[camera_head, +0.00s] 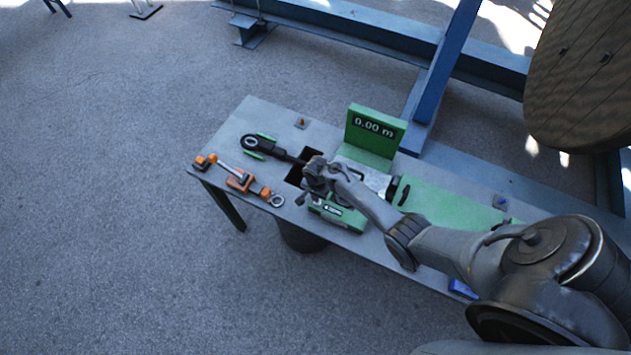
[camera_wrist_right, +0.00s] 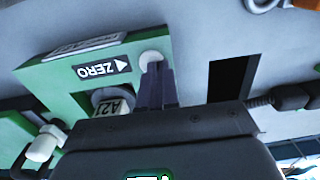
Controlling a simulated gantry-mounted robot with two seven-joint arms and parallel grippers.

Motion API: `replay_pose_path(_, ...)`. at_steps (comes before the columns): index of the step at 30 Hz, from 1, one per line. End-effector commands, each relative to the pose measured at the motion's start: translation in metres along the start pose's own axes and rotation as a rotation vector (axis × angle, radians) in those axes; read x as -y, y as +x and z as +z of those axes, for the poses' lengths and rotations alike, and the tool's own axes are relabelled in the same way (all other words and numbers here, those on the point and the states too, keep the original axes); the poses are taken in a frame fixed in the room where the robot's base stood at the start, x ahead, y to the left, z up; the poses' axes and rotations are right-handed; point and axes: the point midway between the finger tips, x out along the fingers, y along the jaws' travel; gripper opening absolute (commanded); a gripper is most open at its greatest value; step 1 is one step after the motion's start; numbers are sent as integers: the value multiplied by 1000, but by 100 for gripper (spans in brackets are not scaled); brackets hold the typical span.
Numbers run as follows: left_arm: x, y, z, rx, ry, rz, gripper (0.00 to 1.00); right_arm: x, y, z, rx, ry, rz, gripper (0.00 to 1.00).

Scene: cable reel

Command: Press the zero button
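The zero button (camera_wrist_right: 150,58) is a round white knob on a green housing in the right wrist view, beside a black label (camera_wrist_right: 103,68) reading "ZERO" with an arrow towards it. My right gripper (camera_wrist_right: 158,66) has its two dark fingers together with nothing between them. Its tips overlap the edge of the button in this view; I cannot tell whether they touch it. In the head view, the right gripper (camera_head: 314,178) is over the green measuring device (camera_head: 338,214) and hides the button. The green display (camera_head: 375,128) reads "0.00 m". My left gripper is not in view.
The grey table (camera_head: 240,125) has a dark rectangular opening (camera_wrist_right: 230,78) beside the device. A black-handled tool (camera_head: 258,146) and orange-and-grey tools (camera_head: 238,180) lie to the left. A large wooden reel (camera_head: 585,85) stands at the back right.

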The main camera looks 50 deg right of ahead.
Motion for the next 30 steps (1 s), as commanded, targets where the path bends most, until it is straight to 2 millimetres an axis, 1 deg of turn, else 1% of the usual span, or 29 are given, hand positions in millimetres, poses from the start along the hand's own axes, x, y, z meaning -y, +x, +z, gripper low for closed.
replay_pose_path(1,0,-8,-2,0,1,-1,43,-8,-2,4,8,-1,18,0)
replay_pose_path(5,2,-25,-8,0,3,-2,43,-5,-20,3,5,-3,14,0)
replay_pose_path(10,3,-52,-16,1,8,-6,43,1,-50,0,-1,-5,3,0)
replay_pose_path(11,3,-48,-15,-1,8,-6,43,2,-51,0,-1,-5,0,0)
replay_pose_path(18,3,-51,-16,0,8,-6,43,3,-98,-1,-2,-3,-3,0)
replay_pose_path(21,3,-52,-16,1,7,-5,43,4,-113,0,-2,-5,-3,0)
replay_pose_path(25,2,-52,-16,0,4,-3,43,5,-129,-1,-3,-5,-3,0)
replay_pose_path(30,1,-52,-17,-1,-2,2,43,4,-139,-1,-2,-6,-2,0)
